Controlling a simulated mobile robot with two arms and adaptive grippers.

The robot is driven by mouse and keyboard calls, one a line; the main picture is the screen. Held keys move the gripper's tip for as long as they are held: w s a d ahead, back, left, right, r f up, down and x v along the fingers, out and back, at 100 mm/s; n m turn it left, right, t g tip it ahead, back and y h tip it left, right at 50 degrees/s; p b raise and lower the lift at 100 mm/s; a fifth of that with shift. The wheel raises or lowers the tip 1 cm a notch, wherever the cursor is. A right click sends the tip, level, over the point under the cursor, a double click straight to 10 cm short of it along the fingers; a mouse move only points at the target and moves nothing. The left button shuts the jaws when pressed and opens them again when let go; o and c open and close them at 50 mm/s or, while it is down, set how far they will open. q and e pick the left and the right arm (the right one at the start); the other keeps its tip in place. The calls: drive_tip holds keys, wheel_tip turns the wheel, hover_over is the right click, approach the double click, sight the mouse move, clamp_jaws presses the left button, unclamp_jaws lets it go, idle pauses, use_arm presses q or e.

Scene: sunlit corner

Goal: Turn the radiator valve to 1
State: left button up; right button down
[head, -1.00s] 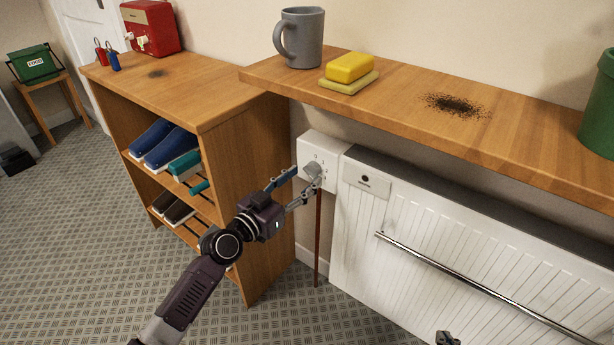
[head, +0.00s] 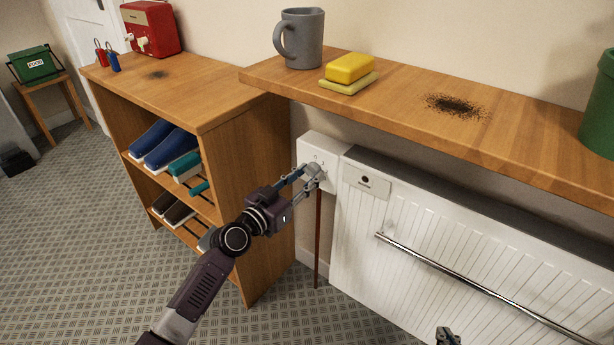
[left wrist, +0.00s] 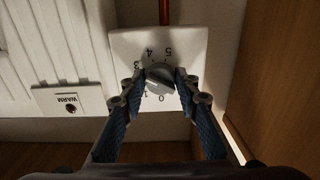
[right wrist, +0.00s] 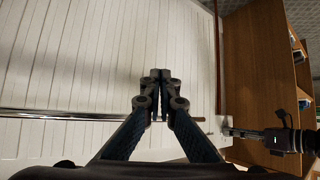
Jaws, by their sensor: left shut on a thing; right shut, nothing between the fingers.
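The radiator valve is a white plate (head: 310,148) left of the radiator, with a grey knob (left wrist: 159,79) on it. In the left wrist view the plate shows upside down, with numbers from 0 to 5 around the knob. My left gripper (head: 314,173) is shut on the knob, one finger on each side. In the head view its fingers hide most of the knob. I cannot tell which number the knob points at. My right gripper (right wrist: 160,76) is shut and empty in front of the radiator; its tip shows at the bottom of the head view (head: 447,337).
The white radiator (head: 440,235) carries a metal rail (head: 470,279) and a small "WARM" label plate (left wrist: 69,100). A wooden shelf (head: 400,90) overhangs the valve, holding a mug (head: 304,40) and a yellow sponge (head: 350,68). A shoe rack (head: 245,150) stands close on the left.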

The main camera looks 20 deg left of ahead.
use_arm(q)
drive_tip(key=shift+n, duration=0.3)
drive_tip(key=n, duration=0.7)
drive_tip(key=shift+r+p, duration=0.1)
drive_tip(key=shift+p, duration=0.2)
drive_tip(key=n, duration=0.4)
drive_tip(key=shift+r+n+p, duration=0.1)
drive_tip(key=shift+n+p, duration=0.2)
drive_tip(key=shift+p, duration=0.05)
drive_tip(key=shift+n+p, duration=0.3)
drive_tip(key=shift+n, duration=1.6)
use_arm(e)
drive_tip(key=s+d+f+g+h, duration=0.1)
drive_tip(key=s+d+f+g, duration=0.2)
drive_tip(key=s, duration=0.6)
drive_tip(key=shift+f+g, duration=1)
drive_tip(key=shift+f, duration=0.25)
drive_tip(key=shift+s+d, duration=0.1)
use_arm(q)
drive_tip(key=o, duration=1.2)
drive_tip(key=shift+c, duration=0.2)
